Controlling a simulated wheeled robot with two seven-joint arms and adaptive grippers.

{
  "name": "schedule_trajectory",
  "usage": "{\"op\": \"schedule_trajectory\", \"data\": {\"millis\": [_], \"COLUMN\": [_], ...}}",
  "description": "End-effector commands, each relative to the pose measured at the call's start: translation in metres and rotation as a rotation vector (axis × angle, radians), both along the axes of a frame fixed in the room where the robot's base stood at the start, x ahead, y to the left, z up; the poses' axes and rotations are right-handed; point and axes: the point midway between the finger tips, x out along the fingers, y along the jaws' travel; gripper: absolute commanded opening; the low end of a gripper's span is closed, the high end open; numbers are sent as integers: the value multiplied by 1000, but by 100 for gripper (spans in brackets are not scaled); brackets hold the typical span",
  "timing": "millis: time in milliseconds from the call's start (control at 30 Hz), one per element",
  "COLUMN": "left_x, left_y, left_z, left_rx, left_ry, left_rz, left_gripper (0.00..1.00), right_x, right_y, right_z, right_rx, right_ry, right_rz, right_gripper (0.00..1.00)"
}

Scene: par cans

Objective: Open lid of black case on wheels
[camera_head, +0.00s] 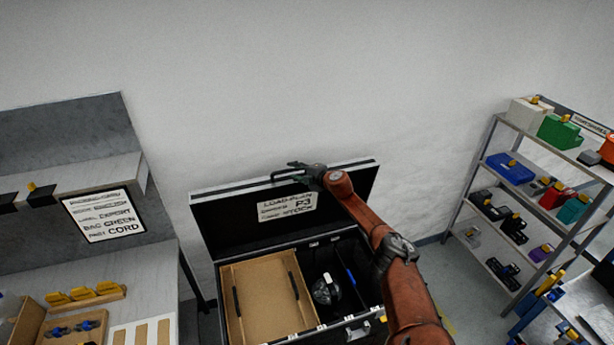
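The black case (219,257) stands in the lower middle of the head view, against the white wall. Its lid (225,213) is raised and leans back, with a white label (288,207) on its inner face. Inside the case are a cardboard piece (265,295) on the left and a dark compartment with a clear or dark round object (326,289) on the right. My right gripper (290,172) is at the lid's upper edge, its arm coming in from the lower right. Whether its fingers are closed on the edge is unclear. The case's wheels are hidden. My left gripper is not seen.
A workbench (140,275) with a sign (103,215), yellow pieces and wooden holders stands at the left. A metal shelf (470,180) with coloured bins and boxes stands at the right. A blue-framed table (570,315) is at the lower right. Bare floor shows between case and shelf.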

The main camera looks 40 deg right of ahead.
Motion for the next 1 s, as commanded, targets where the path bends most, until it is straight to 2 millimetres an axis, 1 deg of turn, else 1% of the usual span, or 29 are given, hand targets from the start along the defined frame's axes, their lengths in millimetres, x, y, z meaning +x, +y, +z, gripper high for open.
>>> {"op": "schedule_trajectory", "data": {"millis": [267,400,600,800,1000], "left_x": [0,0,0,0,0], "left_y": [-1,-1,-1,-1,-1], "left_z": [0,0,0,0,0], "left_rx": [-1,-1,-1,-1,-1], "left_ry": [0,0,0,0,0], "left_rz": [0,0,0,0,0], "left_gripper": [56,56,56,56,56], "right_x": [-34,-55,-78,-88,-89], "right_y": [-3,-7,-8,-9,-9], "right_z": [11,18,26,30,30], "right_rx": [-5,-6,-3,0,1], "right_ry": [1,1,2,1,1], "right_rz": [4,2,2,2,2], "right_gripper": [30,30,30,30,30]}}
